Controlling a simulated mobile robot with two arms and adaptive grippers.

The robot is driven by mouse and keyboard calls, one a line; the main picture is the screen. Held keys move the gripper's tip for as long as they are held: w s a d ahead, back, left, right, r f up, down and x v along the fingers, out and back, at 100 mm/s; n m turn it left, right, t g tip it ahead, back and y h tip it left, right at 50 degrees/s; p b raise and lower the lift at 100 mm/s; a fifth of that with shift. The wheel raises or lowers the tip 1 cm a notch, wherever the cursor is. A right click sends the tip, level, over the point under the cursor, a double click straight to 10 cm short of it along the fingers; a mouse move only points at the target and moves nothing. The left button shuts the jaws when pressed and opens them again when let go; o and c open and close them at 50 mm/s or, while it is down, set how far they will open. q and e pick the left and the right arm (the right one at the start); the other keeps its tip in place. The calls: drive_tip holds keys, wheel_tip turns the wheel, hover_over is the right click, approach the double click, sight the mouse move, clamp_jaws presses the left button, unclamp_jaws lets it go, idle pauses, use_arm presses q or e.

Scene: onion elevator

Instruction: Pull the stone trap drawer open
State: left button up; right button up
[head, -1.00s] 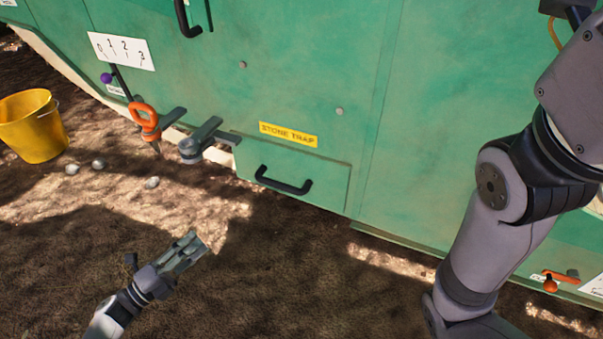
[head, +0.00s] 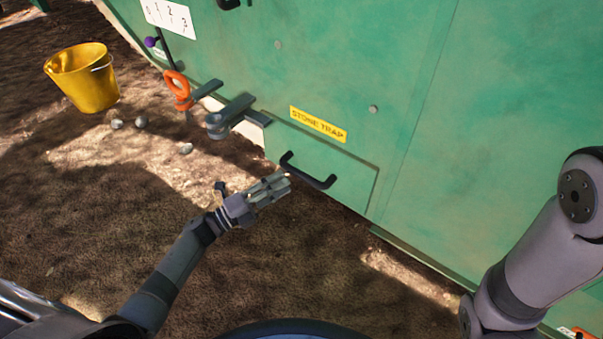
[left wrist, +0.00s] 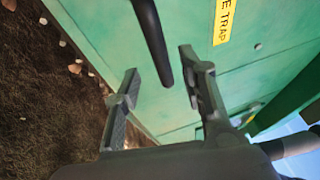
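The stone trap drawer (head: 345,185) is a green panel low on the green machine, under a yellow STONE TRAP label (head: 318,124). It looks shut, flush with the machine. Its black bar handle (head: 306,176) runs along its upper part.
A grey latch lever (head: 232,114) sits left of the drawer, and an orange clip (head: 177,86) hangs beyond it. A yellow bucket (head: 84,78) and several stones stand on the ground at left. Bare soil lies in front of the drawer.

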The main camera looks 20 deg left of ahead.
sight(301, 175)
use_arm(q)
drive_tip(key=x, duration=0.7)
drive_tip(key=shift+c, duration=0.6)
clamp_jaws()
